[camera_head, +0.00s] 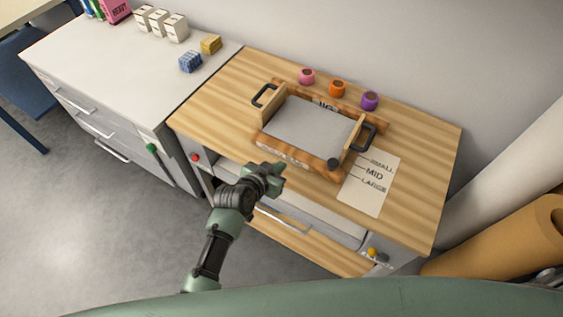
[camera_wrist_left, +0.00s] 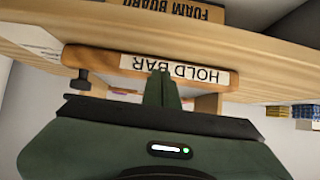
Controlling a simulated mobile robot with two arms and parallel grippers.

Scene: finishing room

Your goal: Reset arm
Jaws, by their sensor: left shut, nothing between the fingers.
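My left arm comes in from the lower left in the head view, and its green left gripper (camera_head: 275,176) is at the front edge of the wooden bench (camera_head: 225,103). In the left wrist view the left gripper (camera_wrist_left: 161,80) is shut and empty. Its fingers point toward the wooden bar labelled HOLD BAR (camera_wrist_left: 140,65); I cannot tell whether they touch it. A wooden jig with a grey panel (camera_head: 310,125) and black handles lies on the bench. My right gripper does not show.
Pink (camera_head: 307,76), orange (camera_head: 337,88) and purple (camera_head: 370,100) round pieces stand behind the jig. A SMALL, MID, LARGE sheet (camera_head: 371,190) lies to its right. A white cabinet (camera_head: 130,60) with blue (camera_head: 190,62) and yellow blocks (camera_head: 211,44) adjoins at left. A brown roll (camera_head: 505,240) stands at right.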

